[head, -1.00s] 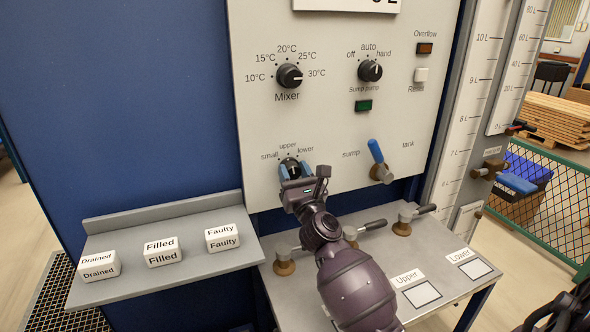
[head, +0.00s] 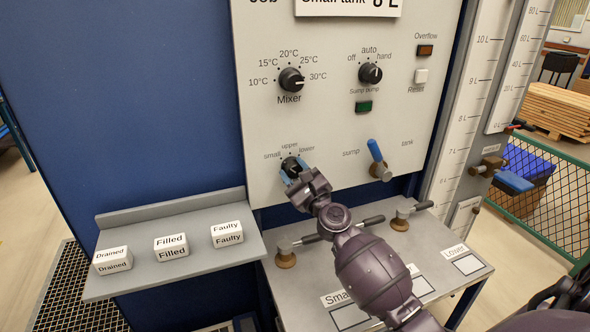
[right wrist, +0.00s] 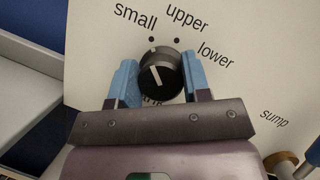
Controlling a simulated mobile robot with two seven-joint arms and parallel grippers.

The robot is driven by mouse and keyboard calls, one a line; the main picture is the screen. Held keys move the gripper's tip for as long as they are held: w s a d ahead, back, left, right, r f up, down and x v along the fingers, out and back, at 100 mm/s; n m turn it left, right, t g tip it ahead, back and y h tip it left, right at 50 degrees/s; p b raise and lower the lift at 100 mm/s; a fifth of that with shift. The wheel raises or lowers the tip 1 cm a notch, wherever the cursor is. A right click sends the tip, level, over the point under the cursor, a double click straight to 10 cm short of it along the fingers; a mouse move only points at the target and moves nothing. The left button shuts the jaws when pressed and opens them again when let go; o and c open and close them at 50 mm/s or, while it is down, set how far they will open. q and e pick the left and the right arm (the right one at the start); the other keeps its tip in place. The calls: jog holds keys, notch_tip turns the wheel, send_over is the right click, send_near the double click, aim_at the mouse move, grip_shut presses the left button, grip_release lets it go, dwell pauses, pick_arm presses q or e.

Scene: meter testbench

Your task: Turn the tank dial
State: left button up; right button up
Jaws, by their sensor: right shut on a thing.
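The tank dial (head: 290,164) is a round black knob low on the grey panel, marked small, upper and lower. The right wrist view shows the dial (right wrist: 160,77) up close, its white line pointing up and slightly left, towards the dot by "small". My right gripper (head: 291,171) is at the dial, and its blue fingers sit on both sides of the knob in the right wrist view (right wrist: 158,72). It is shut on the dial. The fingers and wrist partly cover the dial in the head view. My left gripper is not in view.
A job sign (head: 347,5) above reads "Small tank". The mixer dial (head: 291,79) and sump pump dial (head: 370,73) are higher up. A blue-handled valve (head: 377,155) is to the right. A shelf (head: 183,215) with label blocks and a bench with valves lie below.

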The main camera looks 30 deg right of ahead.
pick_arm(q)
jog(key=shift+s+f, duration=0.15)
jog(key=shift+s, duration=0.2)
pick_arm(e)
jog(key=o, duration=0.9)
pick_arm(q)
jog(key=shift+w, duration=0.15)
pick_arm(e)
jog(key=shift+s, duration=0.1)
jog(key=shift+s+f, duration=0.2)
jog(key=shift+s, duration=0.05)
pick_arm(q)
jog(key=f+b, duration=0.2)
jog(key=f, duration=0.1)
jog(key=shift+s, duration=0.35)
pick_arm(e)
jog(key=v, duration=1)
